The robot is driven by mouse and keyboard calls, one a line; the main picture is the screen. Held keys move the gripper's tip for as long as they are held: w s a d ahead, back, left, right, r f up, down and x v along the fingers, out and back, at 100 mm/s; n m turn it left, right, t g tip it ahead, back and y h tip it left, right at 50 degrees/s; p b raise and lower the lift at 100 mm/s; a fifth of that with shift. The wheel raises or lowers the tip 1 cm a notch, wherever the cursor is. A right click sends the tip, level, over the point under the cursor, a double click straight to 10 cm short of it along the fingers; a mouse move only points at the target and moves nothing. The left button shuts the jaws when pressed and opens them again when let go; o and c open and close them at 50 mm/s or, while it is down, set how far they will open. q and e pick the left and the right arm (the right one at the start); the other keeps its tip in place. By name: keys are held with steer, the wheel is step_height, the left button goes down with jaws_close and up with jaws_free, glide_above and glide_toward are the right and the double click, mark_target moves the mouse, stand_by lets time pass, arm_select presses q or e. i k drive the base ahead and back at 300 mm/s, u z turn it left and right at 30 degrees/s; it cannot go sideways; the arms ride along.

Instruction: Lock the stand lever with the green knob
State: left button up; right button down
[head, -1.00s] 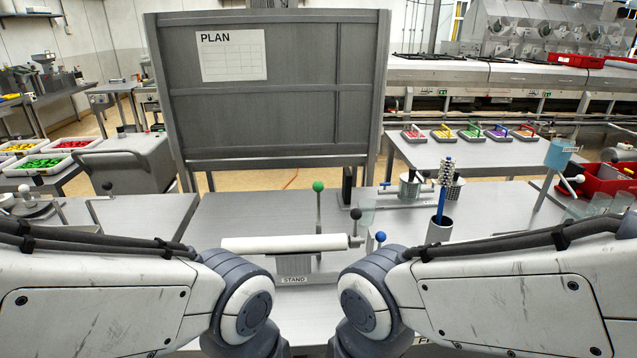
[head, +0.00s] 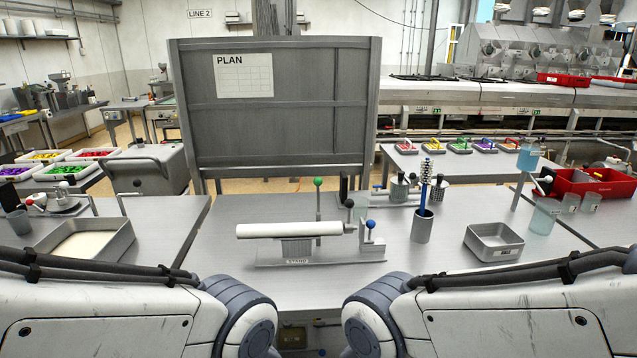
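The stand (head: 300,262) sits on the middle table in the head view, with a "STAND" label on its front. A white roller-like cylinder (head: 290,229) lies across it. An upright lever with a green knob (head: 318,182) rises behind the cylinder. A dark knob (head: 349,203) and a blue knob (head: 370,224) stand at the stand's right end. My two arms enter at the lower left and lower right, apart from the stand. Both grippers are outside the picture.
A grey cup with a blue-handled brush (head: 422,228) and a metal tray (head: 494,241) stand to the right. A red bin (head: 593,186) is farther right. A large grey PLAN board (head: 280,140) stands behind the table. A pan (head: 88,240) lies on the left table.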

mark_target(317, 181)
steer(key=z, duration=0.4)
steer(key=i, duration=1.1)
steer(key=u, duration=0.5)
